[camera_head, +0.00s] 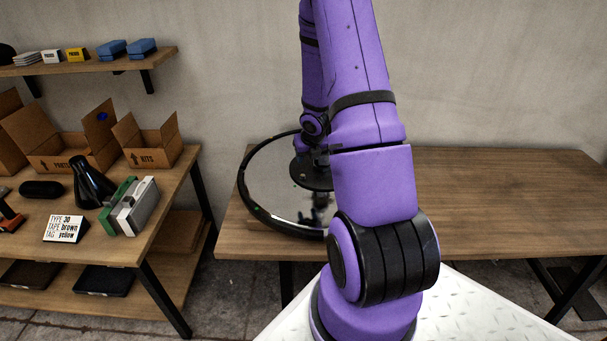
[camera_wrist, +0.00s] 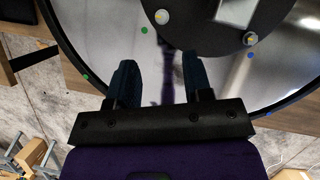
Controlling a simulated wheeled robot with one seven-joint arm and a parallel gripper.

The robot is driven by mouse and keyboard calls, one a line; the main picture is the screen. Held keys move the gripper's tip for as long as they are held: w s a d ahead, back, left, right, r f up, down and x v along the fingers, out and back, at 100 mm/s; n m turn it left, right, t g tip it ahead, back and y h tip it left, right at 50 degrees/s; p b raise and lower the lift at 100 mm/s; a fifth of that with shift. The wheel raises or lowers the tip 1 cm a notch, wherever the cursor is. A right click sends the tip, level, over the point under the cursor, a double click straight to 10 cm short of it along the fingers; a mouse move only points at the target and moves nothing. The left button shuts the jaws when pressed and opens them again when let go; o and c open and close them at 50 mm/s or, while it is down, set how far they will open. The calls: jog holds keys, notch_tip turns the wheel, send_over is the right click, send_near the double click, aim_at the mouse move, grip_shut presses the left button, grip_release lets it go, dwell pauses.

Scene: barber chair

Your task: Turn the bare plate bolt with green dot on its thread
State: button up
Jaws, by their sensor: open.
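The shiny round base (camera_head: 270,180) with a black rim lies on the right-hand table, partly hidden behind my arm. The black plate (camera_wrist: 205,30) sits on it. In the wrist view, a pale round bolt (camera_wrist: 162,16) with a yellowish centre is near the plate's edge, with a green dot (camera_wrist: 144,30) beside it. A second similar bolt (camera_wrist: 250,38) is to the right, near a blue dot (camera_wrist: 252,56). My gripper (camera_wrist: 160,68) is open and empty over the shiny base, its fingertips short of the green-dot bolt. Thread detail is too small to tell.
Another green dot (camera_wrist: 85,77) and blue dot (camera_wrist: 248,115) lie near the rim. A bright block-like shape (camera_wrist: 237,11) shows on the plate. The table (camera_head: 500,195) is clear to the right. The left bench holds boxes (camera_head: 150,140) and a sign (camera_head: 65,229).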

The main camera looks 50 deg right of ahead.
aim_at(303, 176)
jog(key=x, duration=1.1)
jog(key=shift+s+f, duration=0.1)
jog(key=shift+f, duration=0.2)
grip_shut()
